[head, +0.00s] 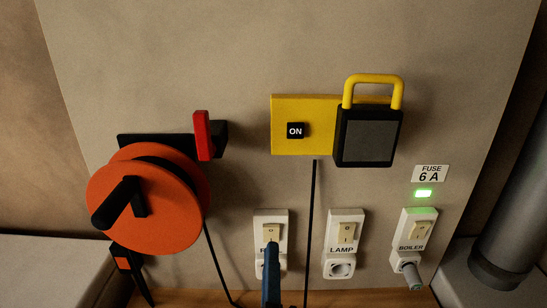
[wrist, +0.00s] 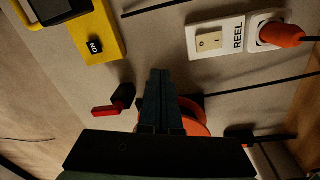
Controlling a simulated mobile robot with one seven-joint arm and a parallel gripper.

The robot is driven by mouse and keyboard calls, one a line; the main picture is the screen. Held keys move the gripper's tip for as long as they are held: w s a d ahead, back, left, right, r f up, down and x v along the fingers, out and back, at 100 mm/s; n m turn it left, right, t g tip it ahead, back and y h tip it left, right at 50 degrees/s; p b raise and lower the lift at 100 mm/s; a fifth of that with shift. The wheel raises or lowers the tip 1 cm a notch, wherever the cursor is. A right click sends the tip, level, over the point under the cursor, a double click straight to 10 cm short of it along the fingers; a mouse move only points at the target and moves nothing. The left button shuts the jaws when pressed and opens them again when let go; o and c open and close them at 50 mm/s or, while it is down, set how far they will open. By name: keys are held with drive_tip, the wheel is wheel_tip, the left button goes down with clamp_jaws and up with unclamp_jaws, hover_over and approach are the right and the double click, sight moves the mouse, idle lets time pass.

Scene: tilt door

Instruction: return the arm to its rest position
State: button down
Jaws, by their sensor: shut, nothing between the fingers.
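My gripper (wrist: 162,75) is shut and empty, its two dark fingers together in the wrist view. In the head view my gripper (head: 271,246) shows as a narrow dark blue shape at the bottom edge, in front of the REEL switch and socket (head: 262,215). It hides part of that label and the socket below. The rest of the arm is out of the head view. In the wrist view the fingers overlap the orange cable reel (wrist: 199,127), and the REEL socket (wrist: 236,38), holding an orange plug (wrist: 282,35), is clear of them.
The orange reel (head: 178,222) with a black crank juts from the panel at left, beside a red lever (head: 202,136). A yellow box (head: 302,105) with an ON label and a lamp (head: 367,135) is above. LAMP (head: 345,228) and BOILER (head: 415,225) sockets are right. Black cables hang mid-panel.

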wheel_tip(320, 180, up, 22)
drive_tip(key=m+t+p, duration=0.2)
drive_tip(key=m+t, duration=0.2)
drive_tip(key=m, duration=0.3)
drive_tip(key=s+r+m+t+p, duration=0.1)
drive_tip(key=s+r+m+t, duration=0.1)
drive_tip(key=r, duration=0.7)
drive_tip(key=s+r+m+t+p, duration=0.1)
drive_tip(key=s+r+m, duration=0.4)
drive_tip(key=r, duration=0.5)
drive_tip(key=shift+s+d+t, duration=0.15)
drive_tip(key=shift+s+t, duration=0.45)
drive_tip(key=shift+s, duration=0.2)
